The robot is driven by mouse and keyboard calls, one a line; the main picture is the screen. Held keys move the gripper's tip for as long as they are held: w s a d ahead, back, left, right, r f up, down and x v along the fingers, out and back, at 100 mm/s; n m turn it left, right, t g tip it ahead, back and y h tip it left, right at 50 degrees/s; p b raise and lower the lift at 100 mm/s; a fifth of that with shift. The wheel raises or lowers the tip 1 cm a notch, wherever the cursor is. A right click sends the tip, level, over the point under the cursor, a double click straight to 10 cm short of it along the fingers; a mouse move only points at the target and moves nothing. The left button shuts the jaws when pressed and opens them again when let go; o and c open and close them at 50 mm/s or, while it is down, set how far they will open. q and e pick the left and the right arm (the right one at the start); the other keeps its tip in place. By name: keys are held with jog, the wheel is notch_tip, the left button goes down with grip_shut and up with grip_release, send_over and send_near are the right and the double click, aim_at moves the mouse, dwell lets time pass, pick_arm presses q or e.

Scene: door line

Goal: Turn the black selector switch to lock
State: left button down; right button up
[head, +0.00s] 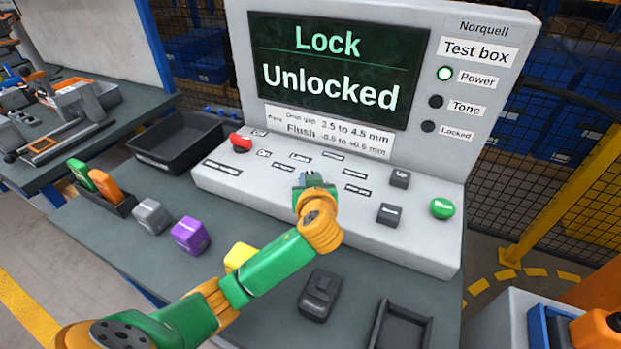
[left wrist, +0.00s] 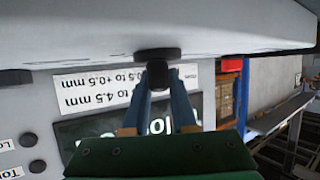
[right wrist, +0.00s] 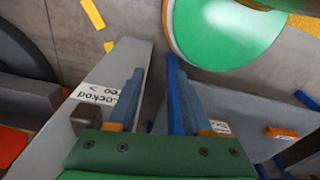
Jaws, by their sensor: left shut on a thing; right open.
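The black selector switch (left wrist: 157,54) shows in the left wrist view as a dark round base with a dark grip on the console. My left gripper (left wrist: 161,76) is shut on that grip. In the head view my left gripper (head: 311,181) is at the middle of the sloped panel and hides most of the switch; its angle cannot be told. The screen (head: 330,70) reads "Lock" and "Unlocked". My right gripper (right wrist: 152,72) is open and empty in the right wrist view.
The panel also has a red knob (head: 241,143), dark buttons (head: 400,179) and a green button (head: 443,208). A black tray (head: 180,140), a purple block (head: 190,235), a grey block (head: 150,215) and a dark device (head: 320,295) are on the bench.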

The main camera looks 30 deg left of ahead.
dwell(0.4)
pick_arm(q)
jog(key=c, duration=0.7)
grip_release()
jog(key=v, duration=0.7)
jog(key=shift+s, duration=0.1)
